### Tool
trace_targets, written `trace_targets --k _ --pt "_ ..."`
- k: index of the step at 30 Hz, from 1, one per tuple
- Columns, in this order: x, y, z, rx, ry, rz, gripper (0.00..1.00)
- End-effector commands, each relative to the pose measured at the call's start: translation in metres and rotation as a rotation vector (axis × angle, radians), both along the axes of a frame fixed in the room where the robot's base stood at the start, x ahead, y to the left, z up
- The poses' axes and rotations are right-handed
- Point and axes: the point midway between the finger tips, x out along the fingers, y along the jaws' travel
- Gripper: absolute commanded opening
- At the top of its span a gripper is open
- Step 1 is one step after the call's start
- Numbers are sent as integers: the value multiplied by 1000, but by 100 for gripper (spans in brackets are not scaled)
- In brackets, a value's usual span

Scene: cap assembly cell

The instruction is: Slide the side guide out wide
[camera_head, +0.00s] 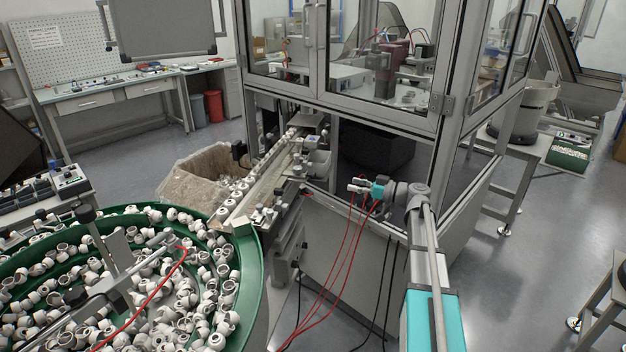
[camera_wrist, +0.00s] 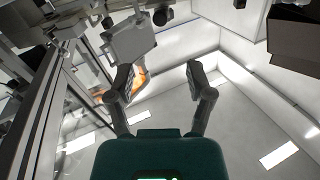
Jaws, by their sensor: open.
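A narrow feed track (camera_head: 262,187) runs from the green bowl to the glazed cabinet, with a row of white caps along its left side. Long straight rails and small clamp blocks (camera_head: 262,214) line the track. I cannot tell for certain which of these is the side guide. My gripper (camera_head: 352,186) is to the right of the track, in front of the cabinet, and appears apart from it. In the wrist view my gripper (camera_wrist: 160,82) has its two fingers spread, with nothing held between them. The track is not recognizable in the wrist view.
The green bowl (camera_head: 252,285) full of white parts fills the lower left. The glazed cabinet (camera_head: 385,108) stands close behind my gripper. Red hoses (camera_head: 340,270) hang below it in front of a grey panel. Open floor (camera_head: 510,265) lies to the right.

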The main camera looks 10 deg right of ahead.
Motion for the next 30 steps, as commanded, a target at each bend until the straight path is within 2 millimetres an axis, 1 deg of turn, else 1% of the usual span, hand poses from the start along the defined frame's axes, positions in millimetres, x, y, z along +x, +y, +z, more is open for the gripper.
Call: trace_targets --k 11,16,23,30 --pt "1 2 0 0 3 1 68" --pt "6 9 0 0 3 3 68" --pt "20 30 0 -1 3 4 68" --pt "41 59 0 -1 3 4 68"
